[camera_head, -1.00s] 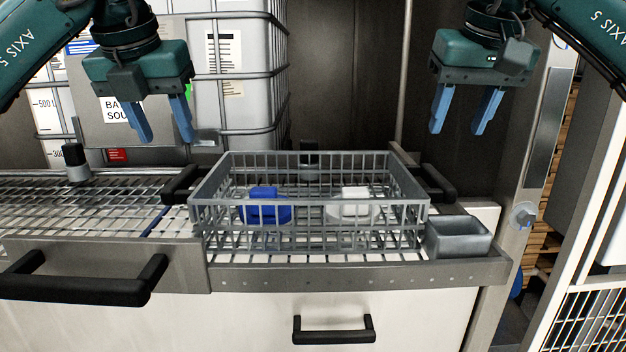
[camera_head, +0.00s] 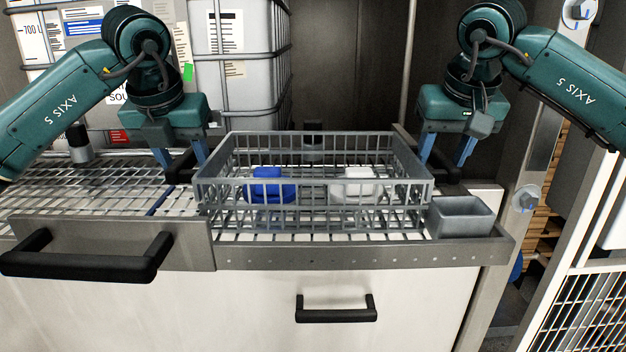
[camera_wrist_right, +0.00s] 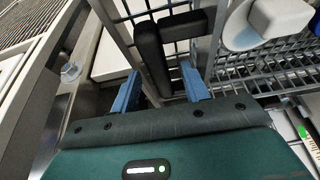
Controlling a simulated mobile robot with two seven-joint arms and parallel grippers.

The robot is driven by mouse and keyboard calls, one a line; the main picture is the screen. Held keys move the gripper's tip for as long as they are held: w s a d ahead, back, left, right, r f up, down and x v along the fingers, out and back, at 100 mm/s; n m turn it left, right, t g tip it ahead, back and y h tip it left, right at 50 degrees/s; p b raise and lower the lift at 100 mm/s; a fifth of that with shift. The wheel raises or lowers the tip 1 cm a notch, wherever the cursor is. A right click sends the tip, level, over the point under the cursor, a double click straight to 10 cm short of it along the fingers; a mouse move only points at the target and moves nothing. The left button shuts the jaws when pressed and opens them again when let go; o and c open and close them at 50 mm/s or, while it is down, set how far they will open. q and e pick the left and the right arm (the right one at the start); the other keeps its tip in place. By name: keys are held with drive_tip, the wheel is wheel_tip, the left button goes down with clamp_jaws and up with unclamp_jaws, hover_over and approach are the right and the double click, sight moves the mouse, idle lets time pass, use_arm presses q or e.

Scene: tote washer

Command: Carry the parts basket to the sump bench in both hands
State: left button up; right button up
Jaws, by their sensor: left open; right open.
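The parts basket (camera_head: 412,168) is a grey wire basket standing level on the slatted deck. It holds a blue part (camera_head: 268,186) and a white part (camera_head: 356,185). My left gripper (camera_head: 182,158) is open, fingers pointing down at the basket's black left handle (camera_head: 180,169). My right gripper (camera_head: 445,157) is open at the black right handle (camera_head: 441,170). In the right wrist view, that handle (camera_wrist_right: 153,60) lies between the two blue fingers, with the jaws apart. Whether the left handle lies fully between the left fingers is hard to tell. I cannot identify the sump bench.
A small grey bin (camera_head: 460,216) stands right of the basket. A black-handled drawer front (camera_head: 110,243) juts out at the left. A caged white tank (camera_head: 240,80) stands behind. A metal post (camera_head: 535,150) rises at the right. The slatted deck (camera_head: 90,190) left of the basket is mostly clear.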

use_arm(q)
drive_tip(key=shift+x, duration=1.5)
use_arm(e)
drive_tip(key=shift+x, duration=1.55)
use_arm(q)
drive_tip(key=shift+c, duration=0.5)
use_arm(e)
drive_tip(key=shift+c, duration=0.5)
use_arm(q)
clamp_jaws()
use_arm(e)
clamp_jaws()
use_arm(q)
drive_tip(key=shift+r, duration=0.15)
use_arm(e)
drive_tip(key=shift+r, duration=0.15)
